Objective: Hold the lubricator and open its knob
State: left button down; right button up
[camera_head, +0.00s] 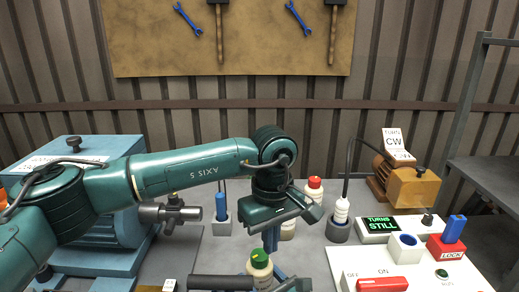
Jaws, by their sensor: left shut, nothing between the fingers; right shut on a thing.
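A small cream bottle (260,268) with a green knob (260,255) on top, which I take to be the lubricator, stands upright at the bottom centre in the head view. My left gripper (270,241) points down just above the green knob, its blue fingers shut with nothing between them. My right gripper (268,278) is low at the bottom edge, shut on the bottle from below the knob. The bottle's lower part and much of the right gripper are hidden or cut off by the frame.
A red-capped bottle (315,190) stands behind my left gripper. A white bottle (341,211) sits in a grey holder to the right. A blue machine (95,240) is at left, an orange motor (405,182) back right.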

pick_arm(q)
jog(key=shift+r, duration=0.45)
pick_arm(e)
jog(key=o, duration=1.4)
jog(key=shift+s, duration=0.1)
